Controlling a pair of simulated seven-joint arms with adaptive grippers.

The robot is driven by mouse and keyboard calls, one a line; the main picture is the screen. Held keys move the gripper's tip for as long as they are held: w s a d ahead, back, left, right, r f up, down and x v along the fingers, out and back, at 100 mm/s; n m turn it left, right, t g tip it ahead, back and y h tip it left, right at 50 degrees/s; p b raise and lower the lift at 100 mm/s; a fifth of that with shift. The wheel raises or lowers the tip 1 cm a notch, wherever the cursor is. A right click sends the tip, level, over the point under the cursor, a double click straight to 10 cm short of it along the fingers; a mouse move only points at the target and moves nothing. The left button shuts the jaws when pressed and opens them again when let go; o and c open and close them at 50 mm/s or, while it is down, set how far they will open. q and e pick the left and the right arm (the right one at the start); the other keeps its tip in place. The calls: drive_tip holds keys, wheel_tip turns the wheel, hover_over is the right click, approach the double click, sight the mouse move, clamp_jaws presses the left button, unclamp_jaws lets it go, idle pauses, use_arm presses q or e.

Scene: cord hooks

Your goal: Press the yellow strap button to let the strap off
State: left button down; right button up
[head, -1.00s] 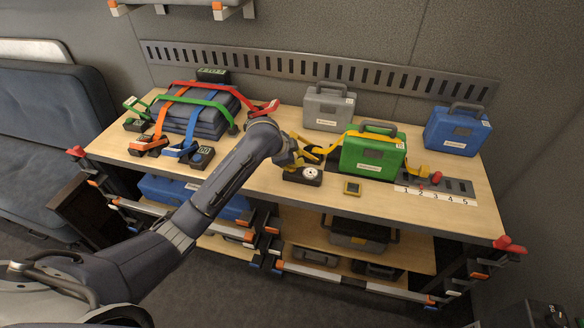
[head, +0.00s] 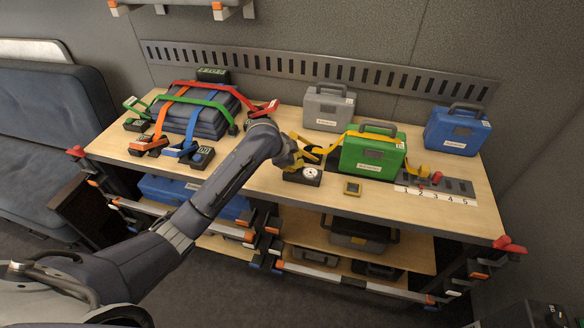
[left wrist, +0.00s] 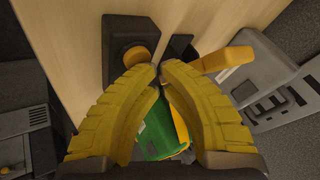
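The green case (head: 372,155) stands on the bench with a yellow strap (head: 352,138) over it; the case also shows in the left wrist view (left wrist: 154,138). In the left wrist view a round yellow button (left wrist: 137,54) sits on a dark block (left wrist: 118,36), just beyond my fingertips. A yellow lever-like piece (left wrist: 224,60) is to its right. My left gripper (left wrist: 158,69) has its yellow fingertips drawn together with nothing between them. In the head view my left gripper (head: 292,158) is left of the green case and hides the button. My right gripper is not in view.
A numbered plate (head: 450,186), a grey case (head: 328,107) and a blue case (head: 458,130) stand around. Strapped blue pads (head: 203,120) lie left.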

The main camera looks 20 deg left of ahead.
use_arm(q)
drive_tip(key=shift+f, duration=0.25)
idle(0.3)
drive_tip(key=shift+r, duration=0.9)
drive_tip(key=shift+r, duration=2.5)
drive_tip(key=shift+s+f, duration=0.1)
